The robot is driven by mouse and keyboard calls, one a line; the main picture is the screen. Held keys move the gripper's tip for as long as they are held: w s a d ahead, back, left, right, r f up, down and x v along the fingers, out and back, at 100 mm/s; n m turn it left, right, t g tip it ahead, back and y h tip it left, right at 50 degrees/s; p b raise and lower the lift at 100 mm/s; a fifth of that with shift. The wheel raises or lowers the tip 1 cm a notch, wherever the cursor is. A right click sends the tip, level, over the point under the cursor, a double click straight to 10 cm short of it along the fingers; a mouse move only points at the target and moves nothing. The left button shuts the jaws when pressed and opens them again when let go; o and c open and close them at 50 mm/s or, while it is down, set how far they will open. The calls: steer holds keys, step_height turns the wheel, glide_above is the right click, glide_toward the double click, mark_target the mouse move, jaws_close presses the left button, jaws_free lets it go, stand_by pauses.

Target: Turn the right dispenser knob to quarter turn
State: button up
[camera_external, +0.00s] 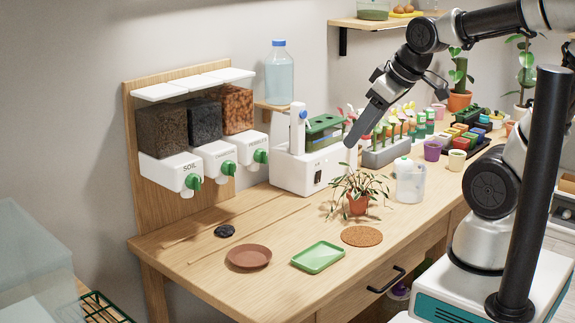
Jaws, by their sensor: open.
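Three dispensers hang on a wooden backboard at the left, each with a white front and a green knob. The right dispenser (238,108) holds orange-brown pieces, and its green knob (261,156) sits on the lower front. The middle dispenser's knob (228,168) and the soil dispenser's knob (193,182) are to its left. The knobs' exact angles are too small to tell. My gripper (352,140) is open and points down above the bench, well to the right of the right knob and apart from it. It appears empty.
A white machine (308,168) stands just right of the dispensers. A potted plant (357,204) is below my gripper. A terracotta saucer (249,256), green tray (318,257) and cork mat (361,236) lie in front. The bench below the dispensers is mostly clear.

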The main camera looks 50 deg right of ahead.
steer(key=w+d+f+n+t, duration=0.15)
steer(key=w+f+n, duration=0.3)
steer(key=w, duration=0.45)
steer(key=n+t+b, duration=0.9)
steer(key=n+t, duration=0.1)
steer(key=n, duration=1.9)
glide_toward(267, 158)
steer(key=w+p, duration=0.1)
steer(key=w, duration=0.8)
steer(key=shift+w+a, duration=0.1)
steer(key=c, duration=1.1)
